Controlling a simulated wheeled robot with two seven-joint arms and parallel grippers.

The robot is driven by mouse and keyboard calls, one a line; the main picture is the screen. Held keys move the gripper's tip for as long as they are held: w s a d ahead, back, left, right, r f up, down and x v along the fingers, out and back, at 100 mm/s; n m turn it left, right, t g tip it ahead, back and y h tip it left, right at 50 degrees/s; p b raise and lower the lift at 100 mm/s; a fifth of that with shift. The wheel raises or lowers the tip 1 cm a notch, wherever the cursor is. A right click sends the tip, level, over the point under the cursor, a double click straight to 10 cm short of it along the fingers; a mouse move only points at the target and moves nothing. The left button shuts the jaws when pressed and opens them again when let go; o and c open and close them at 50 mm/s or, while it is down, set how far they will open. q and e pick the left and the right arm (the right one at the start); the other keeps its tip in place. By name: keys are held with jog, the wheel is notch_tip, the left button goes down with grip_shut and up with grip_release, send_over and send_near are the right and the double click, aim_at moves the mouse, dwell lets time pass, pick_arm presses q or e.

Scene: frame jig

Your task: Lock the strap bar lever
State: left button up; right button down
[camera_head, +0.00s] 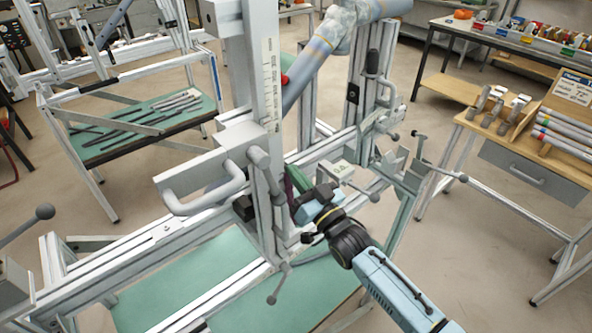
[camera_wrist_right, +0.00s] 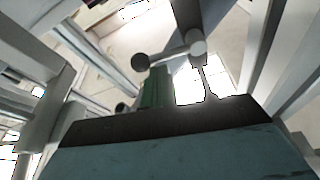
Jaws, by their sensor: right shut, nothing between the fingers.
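Grey levers are mounted on the jig. One short lever with a rounded end (camera_head: 266,176) stands against the upright post, just left of my right gripper (camera_head: 294,206). Which of the levers is the strap bar lever, I cannot tell for sure. My right gripper is shut and empty, low beside the post; its fingertips are partly hidden in the head view. In the right wrist view, a grey bar with round ends (camera_wrist_right: 168,54) lies ahead of the gripper body, with a green part (camera_wrist_right: 156,88) below it. I cannot tell whether the gripper touches either. My left gripper is not in view.
The upright post (camera_head: 258,75) carries a scale, and a grey U-shaped handle (camera_head: 205,195) juts out left of it. A thin ball-ended handle (camera_head: 280,283) hangs below. More clamp handles (camera_head: 420,150) stand at the right. A wooden bench (camera_head: 520,140) lies beyond open floor.

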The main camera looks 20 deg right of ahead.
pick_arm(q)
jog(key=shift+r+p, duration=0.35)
pick_arm(e)
jog(key=shift+s+a+f+m+h, duration=0.1)
jog(key=shift+f+m+h, duration=0.25)
jog(key=shift+m, duration=0.6)
jog(key=shift+a+f+m+h, duration=0.1)
jog(key=shift+f+m+h, duration=0.3)
jog(key=shift+m, duration=0.6)
jog(key=shift+s+a+f+m+h, duration=0.1)
jog(key=shift+f+m+h, duration=0.25)
jog(key=shift+m, duration=0.6)
